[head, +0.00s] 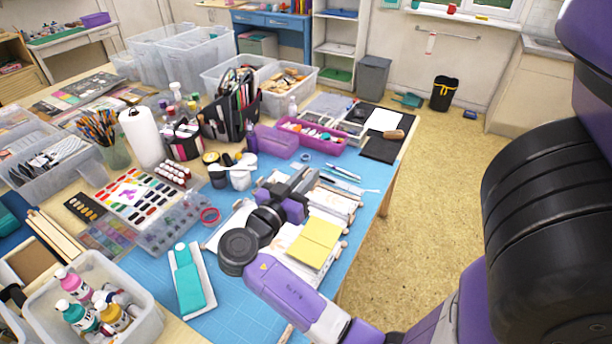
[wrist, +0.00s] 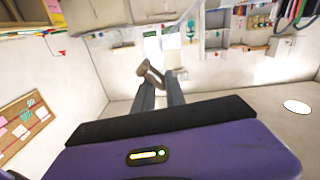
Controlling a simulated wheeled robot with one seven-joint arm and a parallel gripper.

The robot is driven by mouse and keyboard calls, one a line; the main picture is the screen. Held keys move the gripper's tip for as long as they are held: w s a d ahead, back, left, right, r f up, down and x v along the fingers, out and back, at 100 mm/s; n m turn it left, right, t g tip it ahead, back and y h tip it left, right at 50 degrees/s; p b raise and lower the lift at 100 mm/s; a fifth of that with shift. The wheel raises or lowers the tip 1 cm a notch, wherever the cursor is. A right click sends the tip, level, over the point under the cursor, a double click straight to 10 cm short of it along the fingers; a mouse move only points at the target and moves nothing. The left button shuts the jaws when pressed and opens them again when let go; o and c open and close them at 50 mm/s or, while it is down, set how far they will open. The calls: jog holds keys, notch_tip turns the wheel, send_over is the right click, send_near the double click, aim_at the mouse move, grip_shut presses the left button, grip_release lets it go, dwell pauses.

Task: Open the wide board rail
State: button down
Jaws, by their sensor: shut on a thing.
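A pale board (head: 345,203) with wooden edges lies on the blue mat, partly behind my gripper. A second board with yellow sheets (head: 314,242) lies just in front of it, with small wooden knobs along its side. My gripper (head: 302,182) reaches low over the back board, its fingers pointing away from me. In the wrist view my gripper (wrist: 160,78) is shut on a small brown-grey piece (wrist: 149,74), which looks like part of the wide board rail. How this piece joins the board is hidden, and I cannot tell how far the rail is open.
Pens and a purple tray (head: 310,132) lie farther back. The floor right of the table is clear.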

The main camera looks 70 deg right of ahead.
aim_at(315, 189)
jog(key=f+b, duration=0.2)
jog(key=s+f+b, duration=0.1)
jog(key=shift+a+f+m, duration=0.1)
jog(key=shift+a+m, duration=0.2)
jog(key=shift+s+a+f+b, duration=0.1)
jog(key=shift+s+f+b, duration=0.25)
jog(key=shift+s+b, duration=0.25)
jog(key=shift+w+r, duration=0.1)
jog(key=c, duration=1.6)
grip_release()
jog(key=shift+o, duration=0.2)
jog(key=shift+m, duration=0.3)
jog(key=shift+r, duration=0.1)
jog(key=b+v, duration=0.2)
jog(key=v, duration=0.5)
jog(key=shift+a, duration=0.35)
